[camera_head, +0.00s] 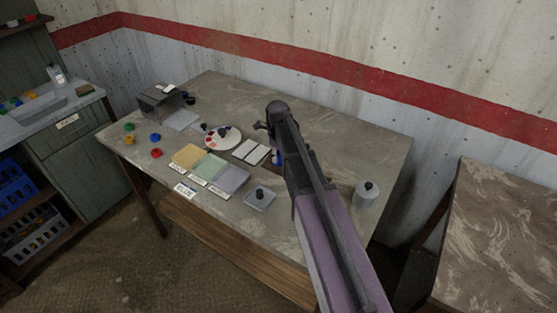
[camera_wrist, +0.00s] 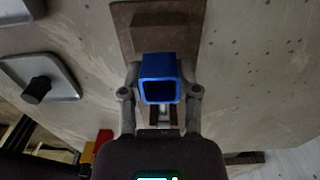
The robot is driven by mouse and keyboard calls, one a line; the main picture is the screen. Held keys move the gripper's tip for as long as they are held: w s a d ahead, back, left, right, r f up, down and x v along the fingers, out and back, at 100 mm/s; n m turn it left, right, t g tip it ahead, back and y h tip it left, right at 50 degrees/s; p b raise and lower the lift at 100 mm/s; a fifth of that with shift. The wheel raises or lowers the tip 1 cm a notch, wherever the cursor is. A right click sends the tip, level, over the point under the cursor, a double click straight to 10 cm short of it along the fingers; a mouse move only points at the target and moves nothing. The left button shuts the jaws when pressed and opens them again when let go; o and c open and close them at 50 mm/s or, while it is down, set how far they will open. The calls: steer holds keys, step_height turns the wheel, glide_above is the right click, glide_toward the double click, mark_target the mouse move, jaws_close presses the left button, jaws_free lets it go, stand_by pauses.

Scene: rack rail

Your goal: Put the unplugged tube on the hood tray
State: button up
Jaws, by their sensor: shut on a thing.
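My gripper (camera_wrist: 160,92) is shut on a blue tube (camera_wrist: 158,70), with a finger on each side of it. The tube is square-sided, and its hollow open end faces the wrist camera. A brown block (camera_wrist: 160,22) lies beyond the tube; I cannot tell whether they touch. In the head view the blue tube (camera_head: 277,157) shows small beside my arm, which partly hides that area. The hood (camera_head: 158,102) is a dark box at the table's back left. The pale hood tray (camera_head: 182,120) lies in front of it and looks empty.
A white round plate (camera_head: 228,145) with small coloured pieces lies between the tube and hood tray. Yellow, green and grey mats (camera_head: 208,164) lie nearer the front. A grey tray with a black knob (camera_head: 260,203) and a grey canister (camera_head: 366,197) stand nearby. Several coloured pieces (camera_head: 155,153) lie left.

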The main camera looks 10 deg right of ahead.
step_height(320, 180, up, 6)
steer(key=p, duration=0.5)
steer(key=shift+f, duration=0.15)
steer(key=shift+s, duration=0.1)
stand_by(0.7)
